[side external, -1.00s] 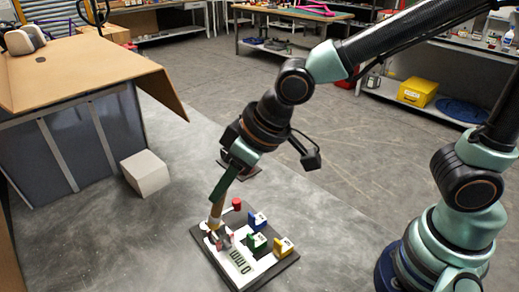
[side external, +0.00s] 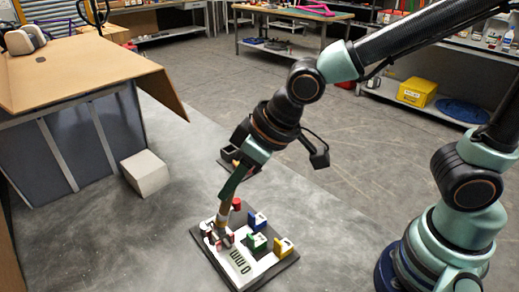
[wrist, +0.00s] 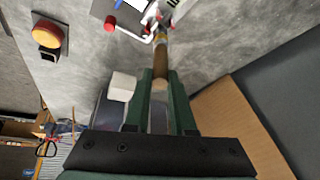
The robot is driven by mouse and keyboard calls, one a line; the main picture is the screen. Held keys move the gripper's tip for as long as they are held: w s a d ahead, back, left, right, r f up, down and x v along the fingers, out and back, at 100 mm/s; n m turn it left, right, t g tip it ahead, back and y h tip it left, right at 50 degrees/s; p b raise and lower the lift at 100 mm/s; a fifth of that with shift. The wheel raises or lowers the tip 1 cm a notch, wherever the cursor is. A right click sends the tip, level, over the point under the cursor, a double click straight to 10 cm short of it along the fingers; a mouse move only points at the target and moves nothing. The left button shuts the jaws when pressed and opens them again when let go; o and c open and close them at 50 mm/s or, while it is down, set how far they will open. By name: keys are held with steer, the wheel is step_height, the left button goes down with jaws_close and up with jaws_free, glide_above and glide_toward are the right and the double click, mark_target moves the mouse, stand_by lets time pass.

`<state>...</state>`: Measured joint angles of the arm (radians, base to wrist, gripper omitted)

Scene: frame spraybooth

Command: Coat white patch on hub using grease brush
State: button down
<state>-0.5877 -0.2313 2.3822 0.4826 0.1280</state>
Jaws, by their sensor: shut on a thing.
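My gripper (side external: 227,203) is shut on the brown handle of the brush (wrist: 160,57). In the wrist view my gripper's green fingers (wrist: 160,82) press on the handle from both sides. The brush points down at the left part of a white-topped board (side external: 251,267). A small red and white piece, possibly the hub (side external: 212,238), is at its lower end. The bristles and the white patch are too small to make out, and I cannot tell whether the brush touches the hub.
The board carries a red knob (side external: 237,204) and blue (side external: 257,220), green (side external: 257,242) and yellow (side external: 283,246) blocks close to the brush. A white box (side external: 145,173) stands left, beside the cardboard-topped bench (side external: 75,70). An orange button (wrist: 46,34) sits on a dark base.

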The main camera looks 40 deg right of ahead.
steer(key=shift+w, duration=0.45)
steer(key=shift+w+a, duration=0.15)
steer(key=shift+a, duration=0.15)
steer(key=shift+s+a, duration=0.2)
steer(key=shift+a, duration=0.15)
steer(key=shift+s, duration=0.25)
steer(key=shift+s, duration=0.2)
steer(key=shift+s+d, duration=0.15)
steer(key=shift+d, duration=0.2)
steer(key=shift+f, duration=0.1)
